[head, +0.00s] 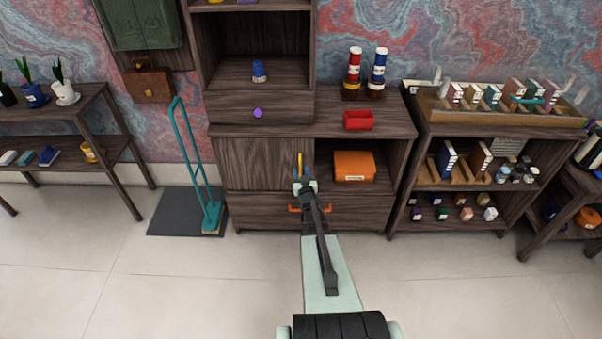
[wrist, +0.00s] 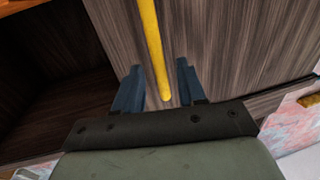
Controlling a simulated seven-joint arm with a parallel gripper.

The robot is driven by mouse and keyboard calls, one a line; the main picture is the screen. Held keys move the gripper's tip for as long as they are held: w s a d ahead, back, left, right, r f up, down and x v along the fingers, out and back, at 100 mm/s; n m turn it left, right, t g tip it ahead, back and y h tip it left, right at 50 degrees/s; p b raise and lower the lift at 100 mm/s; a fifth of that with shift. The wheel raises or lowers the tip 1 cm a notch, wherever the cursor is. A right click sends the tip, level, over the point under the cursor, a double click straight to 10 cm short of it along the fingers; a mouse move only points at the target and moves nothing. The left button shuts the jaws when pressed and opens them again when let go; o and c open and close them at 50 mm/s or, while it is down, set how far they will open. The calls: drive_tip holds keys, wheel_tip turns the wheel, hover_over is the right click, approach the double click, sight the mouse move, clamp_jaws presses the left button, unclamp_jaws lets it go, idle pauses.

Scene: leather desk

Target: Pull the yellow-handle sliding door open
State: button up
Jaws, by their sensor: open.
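The sliding door (head: 262,165) is a dark wood panel covering the left part of the cabinet's middle bay. Its yellow handle (head: 299,163) is a thin upright bar near the door's right edge. My gripper (head: 302,181) is at the handle's lower part. In the wrist view the yellow handle (wrist: 152,45) runs between the two blue fingers of my gripper (wrist: 159,67), one on each side. The fingers are open, with a visible gap to the bar on both sides. The door's wood (wrist: 225,45) shows behind them. My wrist hides part of the door's lower right.
Right of the door is an open bay with an orange box (head: 354,166). A drawer with an orange handle (head: 294,208) lies below. A red tray (head: 358,120) stands on the cabinet top. A teal trolley (head: 209,215) stands left of the cabinet.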

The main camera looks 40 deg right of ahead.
drive_tip(key=shift+w+d, duration=0.1)
drive_tip(key=shift+w, duration=0.05)
clamp_jaws()
idle(0.4)
